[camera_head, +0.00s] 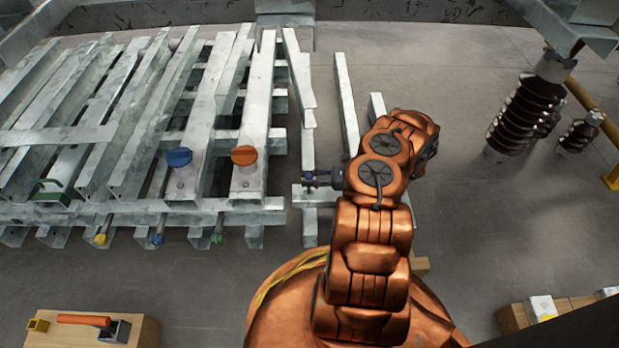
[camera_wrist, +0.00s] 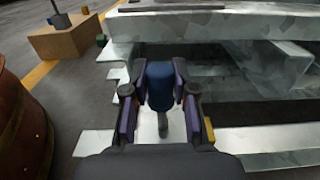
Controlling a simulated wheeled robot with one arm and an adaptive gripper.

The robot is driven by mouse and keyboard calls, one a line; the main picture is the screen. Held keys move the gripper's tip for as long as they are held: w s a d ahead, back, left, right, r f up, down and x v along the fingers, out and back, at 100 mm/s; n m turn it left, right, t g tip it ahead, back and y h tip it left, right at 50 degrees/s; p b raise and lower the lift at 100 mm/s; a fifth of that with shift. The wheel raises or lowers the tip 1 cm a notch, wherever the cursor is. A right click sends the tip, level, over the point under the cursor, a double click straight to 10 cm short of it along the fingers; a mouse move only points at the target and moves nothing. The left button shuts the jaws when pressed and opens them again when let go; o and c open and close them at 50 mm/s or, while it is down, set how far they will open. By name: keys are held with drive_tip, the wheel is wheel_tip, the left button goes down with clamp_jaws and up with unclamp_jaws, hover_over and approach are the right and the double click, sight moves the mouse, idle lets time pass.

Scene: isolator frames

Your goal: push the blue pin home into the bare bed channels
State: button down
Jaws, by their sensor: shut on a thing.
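My gripper (camera_head: 313,181) is at the end of my copper-coloured arm, to the right of the galvanised steel frames. In the wrist view my gripper (camera_wrist: 160,95) is shut on a blue pin (camera_wrist: 160,83), with the blue head between both fingers. A grey shank (camera_wrist: 163,124) shows below the head. The steel bed frame (camera_head: 150,216) lies left of my gripper, with open channels running away from me. The pin is apart from the frame's channels in the head view. Its far end is hidden.
A blue-capped knob (camera_head: 179,157) and an orange-capped knob (camera_head: 244,155) stand on the frame. Yellow (camera_head: 101,238), blue (camera_head: 158,239) and green (camera_head: 217,237) ended rods stick out at its front. Brown insulators (camera_head: 525,115) stand right; open floor lies between.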

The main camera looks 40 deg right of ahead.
drive_tip(key=shift+f+b, duration=0.95)
drive_tip(key=shift+f, duration=0.7)
drive_tip(key=shift+r, duration=0.2)
drive_tip(key=shift+r+p, duration=1.1)
drive_tip(key=shift+r, duration=0.9)
drive_tip(key=shift+f+b, duration=1.8)
drive_tip(key=shift+f, duration=0.45)
idle(1.3)
drive_tip(key=c, duration=0.8)
unclamp_jaws()
drive_tip(key=shift+c, duration=0.2)
